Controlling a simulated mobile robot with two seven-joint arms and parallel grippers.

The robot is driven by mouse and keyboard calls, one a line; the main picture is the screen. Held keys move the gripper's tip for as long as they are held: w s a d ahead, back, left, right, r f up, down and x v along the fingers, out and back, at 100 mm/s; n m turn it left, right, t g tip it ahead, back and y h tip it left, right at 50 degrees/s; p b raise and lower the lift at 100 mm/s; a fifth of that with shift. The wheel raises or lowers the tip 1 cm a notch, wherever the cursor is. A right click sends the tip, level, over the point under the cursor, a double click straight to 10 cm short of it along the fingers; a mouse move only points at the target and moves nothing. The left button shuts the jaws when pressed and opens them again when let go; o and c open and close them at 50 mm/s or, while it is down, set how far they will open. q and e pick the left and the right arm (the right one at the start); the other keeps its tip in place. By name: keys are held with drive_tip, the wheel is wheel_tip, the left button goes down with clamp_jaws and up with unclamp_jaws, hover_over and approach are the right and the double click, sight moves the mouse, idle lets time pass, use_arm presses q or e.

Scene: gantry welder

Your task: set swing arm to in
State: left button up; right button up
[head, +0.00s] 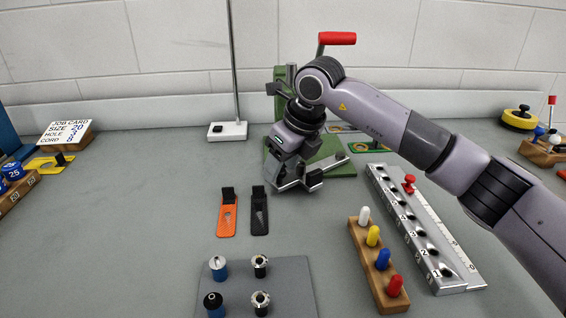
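The green welder (342,169) stands at the back middle, with a green base and a column behind my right arm. A red handle (337,38) sticks out at its top. A pale flat bar (331,164) lies over the base and reaches right from beside my gripper; I cannot tell if it is the swing arm. My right gripper (299,182) is low at the front of the base, with its fingers apart. My arm hides much of the welder, and contact with the bar cannot be told. My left gripper is not in view.
Orange (227,215) and black (259,212) tagged strips lie in front of the welder. A grey mat (262,285) with several knobs is at the front. A wooden peg block (378,267) and a numbered metal rail (421,232) are to the right. A white-based stand (227,131) is behind left.

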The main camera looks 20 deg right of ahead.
drive_tip(key=v, duration=0.7)
drive_tip(key=shift+r, duration=0.15)
